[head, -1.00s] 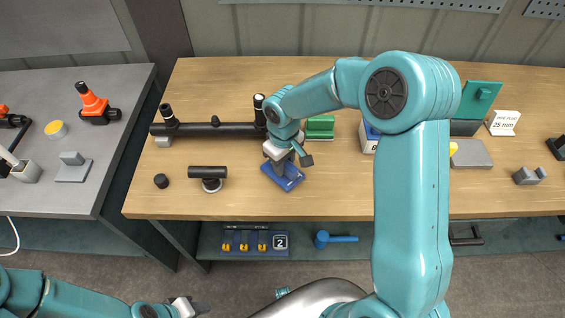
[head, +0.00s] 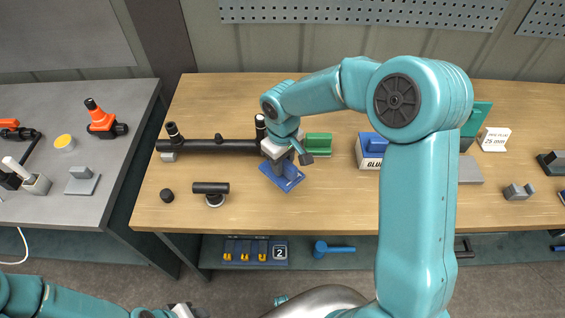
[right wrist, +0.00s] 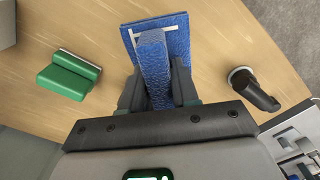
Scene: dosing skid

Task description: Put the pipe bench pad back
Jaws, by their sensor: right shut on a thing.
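A blue pad (head: 283,180) with an upright block handle is at the middle of the wooden bench in the head view, in front of the black pipe's right end. In the right wrist view the pad (right wrist: 180,32) has a pale line across its top, and its blue handle (right wrist: 154,75) stands between my fingers. My right gripper (right wrist: 158,92) is shut on that handle. In the head view the right gripper (head: 284,163) partly covers the pad. I cannot tell whether the pad touches the bench. My left gripper (head: 182,308) is at the bottom edge, partly cut off and unclear.
The black pipe (head: 215,146) lies behind. A black tee (head: 211,189) and cap (head: 167,195) are left of the pad. A green block (head: 318,144) and glue box (head: 370,155) are to the right. The bench front (head: 320,210) is clear.

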